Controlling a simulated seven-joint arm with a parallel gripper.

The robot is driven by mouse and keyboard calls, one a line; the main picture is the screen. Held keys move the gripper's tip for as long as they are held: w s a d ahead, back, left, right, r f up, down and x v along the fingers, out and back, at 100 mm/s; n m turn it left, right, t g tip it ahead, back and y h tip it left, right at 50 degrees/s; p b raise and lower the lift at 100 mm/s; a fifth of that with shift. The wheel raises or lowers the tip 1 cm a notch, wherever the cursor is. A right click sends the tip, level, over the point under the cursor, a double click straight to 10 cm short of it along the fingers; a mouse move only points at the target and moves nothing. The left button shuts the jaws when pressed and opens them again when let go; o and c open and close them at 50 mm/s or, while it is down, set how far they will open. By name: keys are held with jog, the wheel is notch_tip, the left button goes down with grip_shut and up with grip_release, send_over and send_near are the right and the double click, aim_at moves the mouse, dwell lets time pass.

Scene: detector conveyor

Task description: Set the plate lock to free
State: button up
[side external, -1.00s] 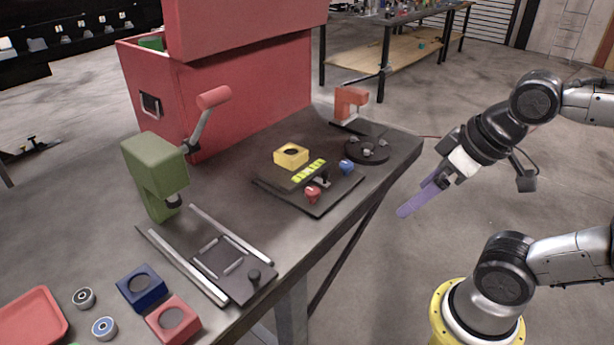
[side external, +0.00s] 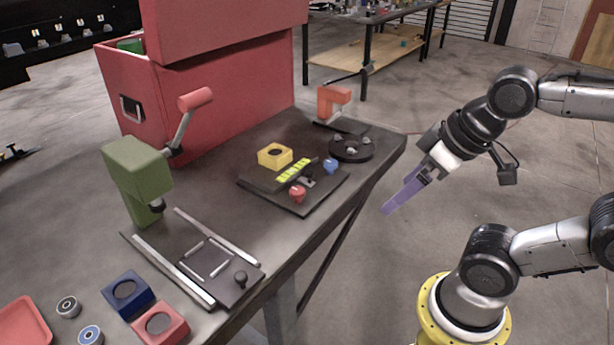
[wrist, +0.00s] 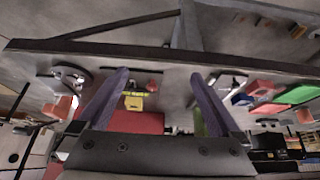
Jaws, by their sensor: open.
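My gripper (side external: 386,208), with purple fingers, is in the air off the right edge of the table, touching nothing. In the wrist view its two fingers (wrist: 160,75) are apart with nothing held between them. A dark plate fixture (side external: 300,201) on the table carries a red knob (side external: 297,193), a blue knob (side external: 330,166), a yellow-marked strip (side external: 293,170) and a small dark lever piece. A dark sliding plate (side external: 216,262) with a black knob (side external: 240,278) lies between rails by the green press (side external: 140,180). I cannot tell which part is the plate lock or its setting.
A yellow block (side external: 275,156) sits behind the strip. A black turntable (side external: 351,149) and an orange stand (side external: 333,99) are at the far end. A large red box (side external: 215,100) with a lever stands behind. Blue (side external: 127,293) and red (side external: 160,327) blocks lie near.

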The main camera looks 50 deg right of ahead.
jog(key=shift+s+f, duration=0.1)
jog(key=shift+s, duration=0.05)
jog(key=c, duration=0.4)
jog(key=r, duration=0.1)
jog(key=r+n, duration=0.1)
jog(key=r, duration=0.1)
jog(key=shift+w+n, duration=0.3)
jog(key=shift+w, duration=0.1)
jog(key=c, duration=0.3)
jog(key=w+d+r+n+g, duration=0.2)
jog(key=w+r, duration=0.5)
jog(key=w, duration=0.4)
jog(key=g, duration=0.4)
send_over(310, 172)
notch_tip(310, 172, down, 7)
notch_tip(310, 172, down, 13)
jog(key=shift+w+f, duration=0.1)
jog(key=shift+f, duration=0.1)
